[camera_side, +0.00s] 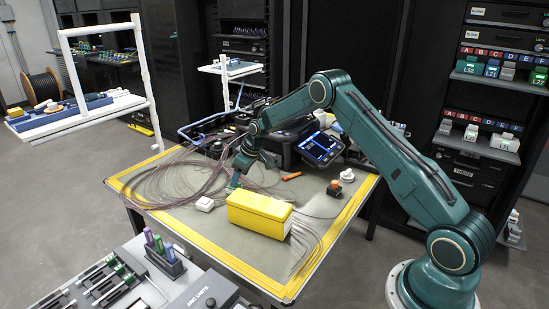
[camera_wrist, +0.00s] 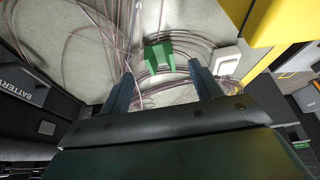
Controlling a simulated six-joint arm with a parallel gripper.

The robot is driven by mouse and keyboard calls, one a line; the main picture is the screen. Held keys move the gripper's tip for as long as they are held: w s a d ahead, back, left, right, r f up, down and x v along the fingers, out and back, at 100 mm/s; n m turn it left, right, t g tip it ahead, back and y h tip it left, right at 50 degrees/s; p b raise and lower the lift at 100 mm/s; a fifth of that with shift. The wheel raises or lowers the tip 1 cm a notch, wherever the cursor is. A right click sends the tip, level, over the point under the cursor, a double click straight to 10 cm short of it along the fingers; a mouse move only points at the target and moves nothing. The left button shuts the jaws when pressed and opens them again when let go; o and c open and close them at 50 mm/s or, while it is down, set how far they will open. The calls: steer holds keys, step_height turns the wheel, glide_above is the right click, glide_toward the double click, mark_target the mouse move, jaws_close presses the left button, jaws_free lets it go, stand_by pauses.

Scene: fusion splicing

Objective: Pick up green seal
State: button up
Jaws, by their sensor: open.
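The green seal (camera_wrist: 159,55) is a small block with a notched top edge. In the wrist view it lies on the grey table top among thin loose cables, ahead of my gripper (camera_wrist: 161,72). The two blue-grey fingers are apart, one to each side of the seal in the picture, with nothing held between them. I cannot tell the exact height of the fingertips over the table. In the side view my gripper (camera_side: 236,180) hangs low over the table, left of the yellow box. The seal cannot be clearly told apart from the gripper there.
The yellow box (camera_side: 258,214) stands close to my gripper, and a white block (camera_side: 205,204) lies on its other side. Loose cables (camera_side: 170,180) spread across the table. A splicer with a screen (camera_side: 320,148) is behind. An orange-topped knob (camera_side: 347,175) sits at the right.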

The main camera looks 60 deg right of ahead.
steer(key=shift+x, duration=2.45)
steer(key=shift+c, duration=0.2)
steer(key=c, duration=1)
